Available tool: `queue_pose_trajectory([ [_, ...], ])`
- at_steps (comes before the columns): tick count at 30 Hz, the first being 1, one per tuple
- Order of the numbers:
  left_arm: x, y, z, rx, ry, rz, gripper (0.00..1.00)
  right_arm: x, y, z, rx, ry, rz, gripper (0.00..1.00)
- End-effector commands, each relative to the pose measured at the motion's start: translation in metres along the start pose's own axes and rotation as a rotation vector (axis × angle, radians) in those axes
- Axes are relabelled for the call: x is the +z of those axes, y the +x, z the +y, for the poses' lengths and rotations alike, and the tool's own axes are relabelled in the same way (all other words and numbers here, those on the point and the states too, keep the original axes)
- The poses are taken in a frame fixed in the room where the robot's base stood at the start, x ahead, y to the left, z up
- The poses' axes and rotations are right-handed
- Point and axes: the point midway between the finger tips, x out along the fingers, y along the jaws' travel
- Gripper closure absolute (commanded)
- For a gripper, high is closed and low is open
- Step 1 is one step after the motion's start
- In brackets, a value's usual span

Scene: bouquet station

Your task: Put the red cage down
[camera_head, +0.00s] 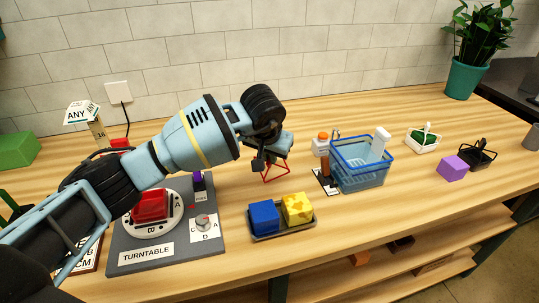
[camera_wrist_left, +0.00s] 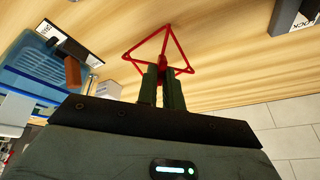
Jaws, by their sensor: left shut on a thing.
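The red cage (camera_head: 274,178) is a small open wire frame over the table behind the yellow and blue blocks. My left gripper (camera_head: 262,161) is above it, pointing down, and partly hides its top. In the left wrist view the gripper's two green fingers (camera_wrist_left: 161,84) are closed together on the red cage (camera_wrist_left: 162,61), at the hub where its wires meet. The wires spread out beyond the fingertips, close to the wood. I cannot tell whether the cage's base touches the table. My right gripper is not in view.
A grey turntable board (camera_head: 205,250) with a red block (camera_head: 150,205) is at left. A dark tray (camera_head: 285,233) holds blue and yellow blocks in front. A blue basket (camera_head: 360,178) stands right of the cage. The table behind the cage is clear.

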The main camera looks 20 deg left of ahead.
Motion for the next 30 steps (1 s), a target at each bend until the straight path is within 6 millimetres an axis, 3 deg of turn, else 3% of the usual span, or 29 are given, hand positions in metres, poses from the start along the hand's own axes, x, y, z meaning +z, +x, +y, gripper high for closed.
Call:
queue_pose_trajectory([
  [5,0.001,0.003,0.000,0.000,0.001,-0.001,1.00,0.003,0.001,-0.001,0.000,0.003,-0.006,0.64],
  [6,0.002,0.004,0.000,0.000,0.001,-0.001,0.91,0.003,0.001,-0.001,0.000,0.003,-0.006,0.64],
  [11,0.001,0.003,0.000,0.000,0.001,0.000,0.70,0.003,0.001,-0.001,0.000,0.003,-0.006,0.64],
  [23,-0.001,-0.005,0.000,0.000,0.001,0.002,0.70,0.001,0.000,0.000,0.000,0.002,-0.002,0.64],
  [30,-0.002,-0.047,-0.001,-0.001,0.002,0.006,0.70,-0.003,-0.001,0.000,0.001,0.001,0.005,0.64],
])
